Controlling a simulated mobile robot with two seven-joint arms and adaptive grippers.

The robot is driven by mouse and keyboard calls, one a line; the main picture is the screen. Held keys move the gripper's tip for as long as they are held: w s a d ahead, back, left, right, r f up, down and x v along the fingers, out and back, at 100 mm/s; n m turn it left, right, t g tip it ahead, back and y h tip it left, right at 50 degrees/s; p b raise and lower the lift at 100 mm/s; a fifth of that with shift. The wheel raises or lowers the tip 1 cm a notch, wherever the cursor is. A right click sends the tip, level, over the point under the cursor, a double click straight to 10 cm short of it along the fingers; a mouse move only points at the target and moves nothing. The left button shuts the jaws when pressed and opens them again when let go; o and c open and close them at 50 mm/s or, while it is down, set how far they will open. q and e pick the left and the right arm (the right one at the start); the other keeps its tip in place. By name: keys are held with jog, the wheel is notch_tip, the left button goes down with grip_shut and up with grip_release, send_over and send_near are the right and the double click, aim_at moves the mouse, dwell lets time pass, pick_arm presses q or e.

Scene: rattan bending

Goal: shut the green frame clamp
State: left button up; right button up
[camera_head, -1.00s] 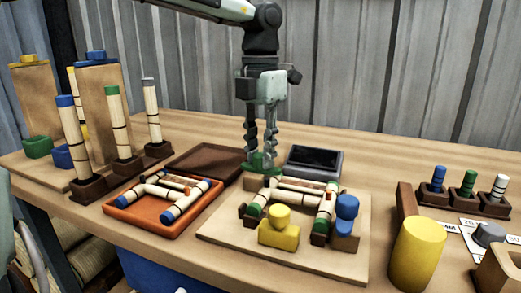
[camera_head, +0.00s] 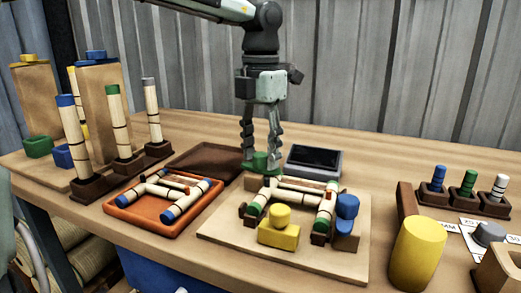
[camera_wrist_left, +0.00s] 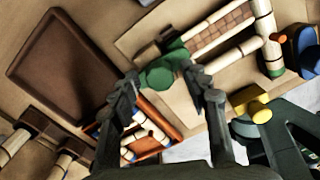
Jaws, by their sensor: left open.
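The green frame clamp (camera_head: 260,161) sits at the back left corner of the pale frame board (camera_head: 222,226), beside the rattan frame (camera_head: 296,186). It also shows in the left wrist view (camera_wrist_left: 164,70), just beyond my fingertips. My left gripper (camera_head: 261,152) points down over the clamp with its fingers spread, one on each side. In the left wrist view my left gripper (camera_wrist_left: 163,80) is open, with nothing held between the fingers. I cannot tell whether the fingers touch the clamp. My right gripper is not in view.
A yellow clamp (camera_head: 279,237) and a blue clamp (camera_head: 346,212) stand on the board's front and right. An orange tray (camera_head: 150,219) with rattan pieces is at left, a brown tray (camera_head: 205,160) behind it.

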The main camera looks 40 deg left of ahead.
aim_at(261, 154)
pick_arm(q)
notch_tip(261, 154, up, 12)
dwell(0.6)
dwell(0.4)
